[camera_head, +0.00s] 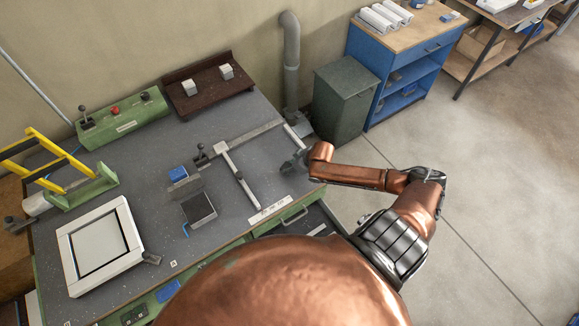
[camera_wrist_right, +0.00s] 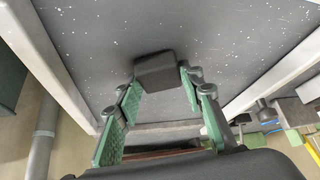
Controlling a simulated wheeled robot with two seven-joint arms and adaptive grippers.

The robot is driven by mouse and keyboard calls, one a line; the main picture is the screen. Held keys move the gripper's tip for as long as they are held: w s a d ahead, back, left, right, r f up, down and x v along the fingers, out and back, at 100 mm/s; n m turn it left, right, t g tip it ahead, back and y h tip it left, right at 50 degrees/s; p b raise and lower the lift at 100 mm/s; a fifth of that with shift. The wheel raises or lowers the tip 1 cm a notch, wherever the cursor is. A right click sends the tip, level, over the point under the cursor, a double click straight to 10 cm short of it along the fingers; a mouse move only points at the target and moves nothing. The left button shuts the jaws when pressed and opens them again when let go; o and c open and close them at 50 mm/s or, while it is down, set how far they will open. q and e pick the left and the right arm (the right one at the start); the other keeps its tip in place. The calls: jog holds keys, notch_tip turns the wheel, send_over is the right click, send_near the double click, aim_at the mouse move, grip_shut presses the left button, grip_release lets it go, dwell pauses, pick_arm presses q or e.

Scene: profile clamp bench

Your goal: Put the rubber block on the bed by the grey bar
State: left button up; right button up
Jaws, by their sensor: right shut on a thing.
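My right gripper (camera_head: 296,164) is over the right part of the bench, beside the light grey bars. In the right wrist view, the fingers of my right gripper (camera_wrist_right: 157,88) are closed on a dark block (camera_wrist_right: 154,69), which looks like the rubber block. I cannot tell whether it touches the dark speckled surface (camera_wrist_right: 215,50) behind it. In the head view I cannot make the block out. One grey bar (camera_head: 238,175) with a small dark knob crosses the bench left of the gripper, and another short bar (camera_head: 294,136) lies behind it. My left gripper is not in view.
Left of the bars are a black square pad (camera_head: 199,208) and a blue piece (camera_head: 178,174). A white-framed tray (camera_head: 99,246), green control box (camera_head: 123,118) and brown rack (camera_head: 209,84) stand farther out. A green cabinet (camera_head: 346,101) is beyond the bench's right edge.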

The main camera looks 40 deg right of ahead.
jog(key=o, duration=1.2)
jog(key=shift+f, duration=0.15)
jog(key=shift+c, duration=0.2)
jog(key=v, duration=1.2)
jog(key=shift+b, duration=0.3)
